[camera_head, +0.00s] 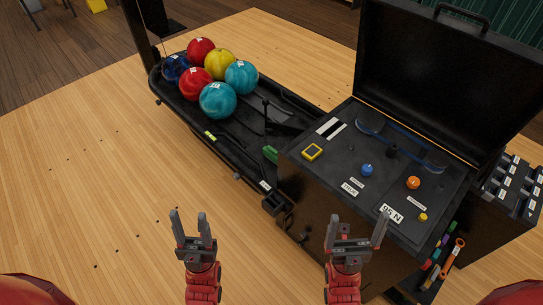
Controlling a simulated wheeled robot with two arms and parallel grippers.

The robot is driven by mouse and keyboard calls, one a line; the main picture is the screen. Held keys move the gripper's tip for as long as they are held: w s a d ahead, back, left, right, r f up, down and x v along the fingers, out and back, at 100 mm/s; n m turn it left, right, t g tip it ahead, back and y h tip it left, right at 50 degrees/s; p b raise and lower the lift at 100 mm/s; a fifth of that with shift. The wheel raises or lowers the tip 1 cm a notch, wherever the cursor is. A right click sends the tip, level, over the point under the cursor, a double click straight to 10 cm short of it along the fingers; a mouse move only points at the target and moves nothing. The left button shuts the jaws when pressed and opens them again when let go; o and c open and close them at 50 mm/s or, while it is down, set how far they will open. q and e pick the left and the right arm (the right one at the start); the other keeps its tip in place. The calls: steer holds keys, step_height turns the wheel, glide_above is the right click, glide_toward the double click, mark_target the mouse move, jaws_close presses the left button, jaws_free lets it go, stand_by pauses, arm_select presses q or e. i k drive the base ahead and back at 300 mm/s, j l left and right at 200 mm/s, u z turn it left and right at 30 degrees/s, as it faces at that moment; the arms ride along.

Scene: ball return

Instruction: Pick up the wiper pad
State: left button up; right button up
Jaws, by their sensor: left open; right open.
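I cannot tell for sure which thing is the wiper pad. A small dark square with a yellow border (312,151) lies on the left part of the machine's dark top panel. A green piece (270,154) shows at the panel's left edge, beside the ball tray. My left gripper (191,216) is open and empty over the wooden floor, left of the machine. My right gripper (358,218) is open and empty in front of the machine's near side. Neither gripper touches any of these things.
The black ball tray (240,136) holds several coloured balls at its far end. The machine's raised lid (440,75) stands behind the panel, which bears a blue knob (367,170) and an orange knob (413,183). Coloured tools hang at its right side. Floor at left is mostly clear.

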mark_target(272, 154)
steer(key=i+j+u, duration=0.1)
steer(key=i, duration=0.55)
steer(key=i+j+u, duration=0.15)
steer(key=i, duration=0.55)
steer(key=j, duration=0.1)
